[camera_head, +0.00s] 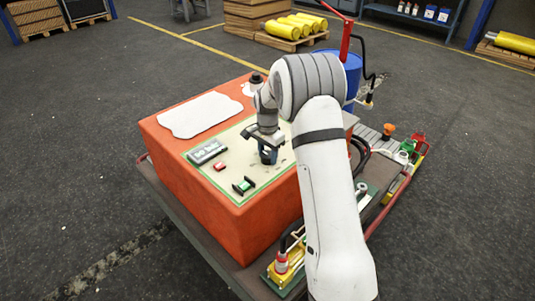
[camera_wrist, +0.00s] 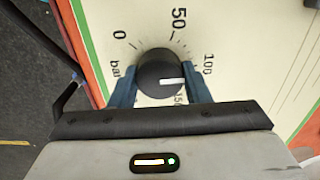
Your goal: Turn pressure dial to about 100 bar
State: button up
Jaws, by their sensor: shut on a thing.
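The pressure dial is a round black knob (camera_wrist: 160,66) with a white pointer mark, in the wrist view. Its scale reads 0, 50, 100 and a partly covered 150, with "bar" beside it. The mark points right, close to the 100 label and slightly to the 150 side of it. My gripper (camera_wrist: 161,78) has its blue fingers on the left and right sides of the knob and is shut on it. In the head view my gripper (camera_head: 268,155) reaches down to the cream panel (camera_head: 240,172); the dial is hidden there.
The green-edged panel lies on an orange box (camera_head: 170,153). A grey switch block (camera_head: 207,151), a small red part (camera_head: 220,166) and a green-and-black part (camera_head: 243,185) lie left of my gripper. A white sheet (camera_head: 198,114) lies behind them.

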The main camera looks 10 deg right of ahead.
aim_at(267, 155)
dwell(0.5)
jog(key=o, duration=1)
jog(key=shift+r, duration=0.1)
notch_tip(267, 155, up, 8)
jog(key=shift+f, duration=0.2)
jog(key=shift+r, duration=0.15)
jog(key=s+r+n+t+p, duration=0.1)
jog(key=s+r+n+p, duration=0.15)
jog(key=s+r, duration=0.55)
jog(key=s+r+n+p, duration=0.1)
jog(key=s+r+n, duration=0.2)
jog(key=s+r, duration=0.5)
jog(key=s+f+n+t+p, duration=0.1)
jog(key=s+n, duration=0.4)
jog(key=s, duration=1.4)
jog(key=shift+s+f+t+p, duration=0.15)
jog(key=shift+s+t+p, duration=0.2)
jog(key=shift+p, duration=0.1)
